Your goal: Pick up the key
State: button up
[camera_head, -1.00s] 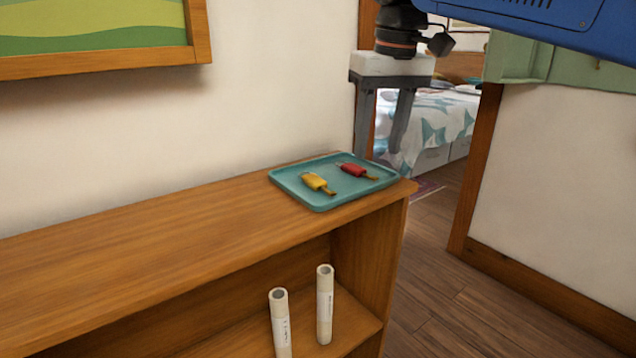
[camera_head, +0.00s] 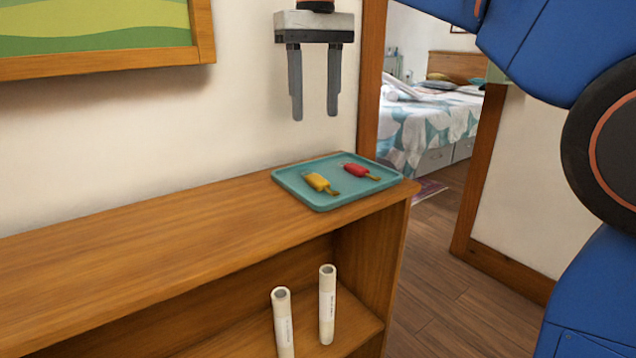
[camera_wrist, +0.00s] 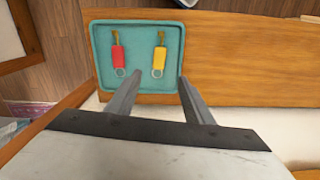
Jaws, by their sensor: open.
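A yellow-tagged key (camera_head: 318,183) and a red-tagged key (camera_head: 356,171) lie apart on a teal tray (camera_head: 319,207) at the right end of a wooden shelf top. In the wrist view, the red-tagged key (camera_wrist: 118,56) is on the left and the yellow-tagged key (camera_wrist: 159,58) on the right, each with a ring toward my gripper. My gripper (camera_head: 314,118) is open and empty, pointing down above the tray. In the wrist view, its two fingers (camera_wrist: 154,82) show near the tray's lower edge.
The wooden shelf (camera_head: 150,235) has a long bare top left of the tray. Two pale tubes (camera_head: 327,305) stand on its lower level. A framed picture (camera_head: 100,35) hangs on the wall. A doorway at right shows a bed (camera_head: 430,125).

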aim_at(317, 178)
notch_tip(317, 178, down, 13)
jog(key=shift+d+f, duration=0.15)
jog(key=shift+f, duration=0.05)
dwell(0.5)
jog(key=c, duration=1.1)
